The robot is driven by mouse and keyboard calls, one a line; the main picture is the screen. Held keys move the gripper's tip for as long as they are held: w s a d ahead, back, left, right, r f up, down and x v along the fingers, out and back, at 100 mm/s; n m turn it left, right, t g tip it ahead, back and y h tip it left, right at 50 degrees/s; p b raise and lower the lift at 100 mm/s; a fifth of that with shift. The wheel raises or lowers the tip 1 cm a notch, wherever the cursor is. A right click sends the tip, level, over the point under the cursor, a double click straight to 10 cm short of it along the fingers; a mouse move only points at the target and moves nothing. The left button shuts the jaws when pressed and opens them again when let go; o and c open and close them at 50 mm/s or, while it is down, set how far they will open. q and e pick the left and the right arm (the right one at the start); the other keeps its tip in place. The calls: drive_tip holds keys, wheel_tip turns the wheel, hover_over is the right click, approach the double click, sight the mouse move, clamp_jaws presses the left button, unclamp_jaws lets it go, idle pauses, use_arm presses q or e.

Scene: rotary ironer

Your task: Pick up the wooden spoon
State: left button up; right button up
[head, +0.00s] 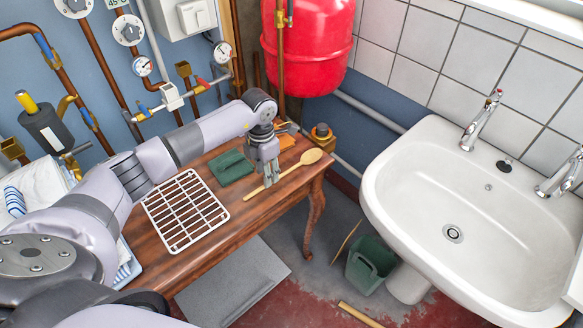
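The wooden spoon (311,157) lies slantwise near the right front edge of the wooden table, its bowl to the upper right and its handle to the lower left. My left gripper (270,181) points down at the middle of the handle and hides a short stretch of it. The fingertips are at or very near the handle. The fingers are too small to tell whether they are closed on it. The spoon seems to rest on the table. My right gripper is not in view.
A white wire rack (186,211) and a folded green cloth (230,167) lie on the table (262,212). An orange item (287,138) lies behind the gripper. A white sink (402,180) stands to the right, with a green bin (368,268) below. Pipes and a red tank (308,50) stand behind.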

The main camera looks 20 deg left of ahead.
use_arm(q)
drive_tip(key=shift+w+f, duration=0.1)
drive_tip(key=shift+f, duration=1.8)
drive_tip(key=shift+c, duration=0.6)
clamp_jaws()
